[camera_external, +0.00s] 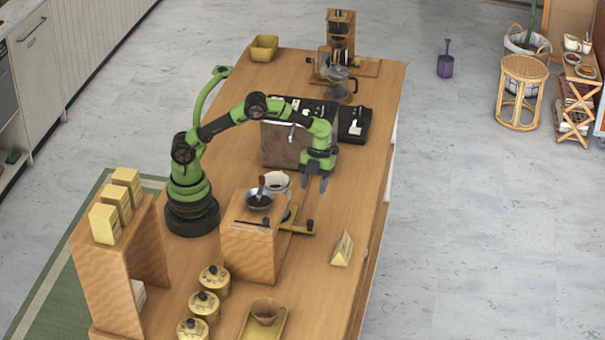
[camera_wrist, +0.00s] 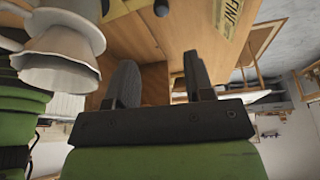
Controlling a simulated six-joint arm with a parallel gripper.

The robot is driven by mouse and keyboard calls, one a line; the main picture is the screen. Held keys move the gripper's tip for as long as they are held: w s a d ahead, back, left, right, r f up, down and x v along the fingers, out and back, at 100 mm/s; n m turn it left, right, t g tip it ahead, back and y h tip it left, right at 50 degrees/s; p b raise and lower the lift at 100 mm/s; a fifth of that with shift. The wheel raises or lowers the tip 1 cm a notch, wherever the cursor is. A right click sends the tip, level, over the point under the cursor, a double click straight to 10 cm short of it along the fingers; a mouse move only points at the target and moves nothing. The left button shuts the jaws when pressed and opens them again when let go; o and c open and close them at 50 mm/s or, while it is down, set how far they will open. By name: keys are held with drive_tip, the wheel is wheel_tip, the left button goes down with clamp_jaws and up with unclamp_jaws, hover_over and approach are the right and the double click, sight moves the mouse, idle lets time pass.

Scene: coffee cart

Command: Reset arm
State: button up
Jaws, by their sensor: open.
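My green and black arm stands on the wooden cart top (camera_external: 345,215), reaching over its middle. My gripper (camera_external: 313,185) hangs above the cart, right of the white dripper (camera_external: 277,181), with its fingers pointing down. In the wrist view my gripper (camera_wrist: 160,82) shows two dark fingers spread apart with nothing between them. It is open and empty. The white dripper (camera_wrist: 62,40) shows at the upper left of the wrist view, beside the fingers.
A wooden box stand (camera_external: 250,252) with a dark bowl (camera_external: 259,200) is near the dripper. A yellow triangular bag (camera_external: 342,249) lies at right. A metal-sided machine (camera_external: 281,145) is behind my gripper. Canisters (camera_external: 213,281) and a yellow tray (camera_external: 276,325) are in front. A glass carafe (camera_external: 338,80) stands at the back.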

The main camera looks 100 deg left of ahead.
drive_tip(key=s+d+r+n+t+y, duration=0.25)
drive_tip(key=s+r+n, duration=0.55)
drive_tip(key=r, duration=0.6)
drive_tip(key=s+r+n+t+y, duration=0.2)
drive_tip(key=s+n+t, duration=0.3)
drive_tip(key=s, duration=1)
drive_tip(key=n+y, duration=0.1)
drive_tip(key=n, duration=0.1)
drive_tip(key=shift+s+a+r+n, duration=0.2)
drive_tip(key=shift+s+n, duration=0.1)
drive_tip(key=shift+n, duration=0.1)
drive_tip(key=shift+t, duration=0.25)
